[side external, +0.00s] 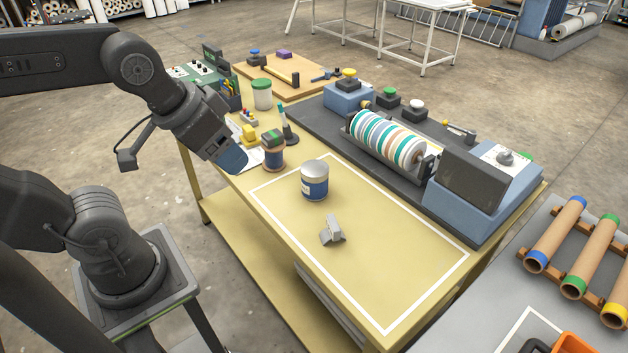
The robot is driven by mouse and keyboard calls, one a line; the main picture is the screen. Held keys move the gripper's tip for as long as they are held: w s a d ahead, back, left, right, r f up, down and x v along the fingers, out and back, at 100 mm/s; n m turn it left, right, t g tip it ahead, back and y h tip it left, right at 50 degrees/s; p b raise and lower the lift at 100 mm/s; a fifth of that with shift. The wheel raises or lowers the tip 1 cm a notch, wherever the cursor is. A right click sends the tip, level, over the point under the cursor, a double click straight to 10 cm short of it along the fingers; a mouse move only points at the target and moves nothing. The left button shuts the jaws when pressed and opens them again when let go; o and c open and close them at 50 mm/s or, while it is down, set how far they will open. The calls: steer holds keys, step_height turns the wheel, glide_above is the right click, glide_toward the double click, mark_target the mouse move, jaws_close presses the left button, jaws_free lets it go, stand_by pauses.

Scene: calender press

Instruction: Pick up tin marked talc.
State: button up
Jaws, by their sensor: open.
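A blue tin with a grey lid and a pale label patch (314,182) stands upright on the yellow table, inside the white outlined area. Its lettering is too small to read, so I cannot tell if it is marked talc. A white jar with a green lid (262,94) stands farther back on the table. My gripper (238,165) is above the table's left edge, to the left of the blue tin and apart from it. It is open, and I see nothing held in it. Its fingers are seen poorly at this angle.
A small grey block (332,231) lies in front of the blue tin. The striped roller (387,139) lies behind. The outlined area's front right is clear.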

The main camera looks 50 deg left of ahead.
steer(key=o, duration=0.6)
steer(key=n+g+y, duration=0.2)
steer(key=n+y, duration=0.1)
steer(key=n, duration=0.5)
glide_above(314, 170)
steer(key=s+d, duration=0.3)
step_height(314, 170, down, 11)
steer(key=x, duration=0.9)
steer(key=shift+d, duration=0.1)
steer(key=shift+s+x, duration=0.15)
steer(key=shift+x, duration=1.2)
steer(key=shift+s+x, duration=0.15)
steer(key=shift+x, duration=1.2)
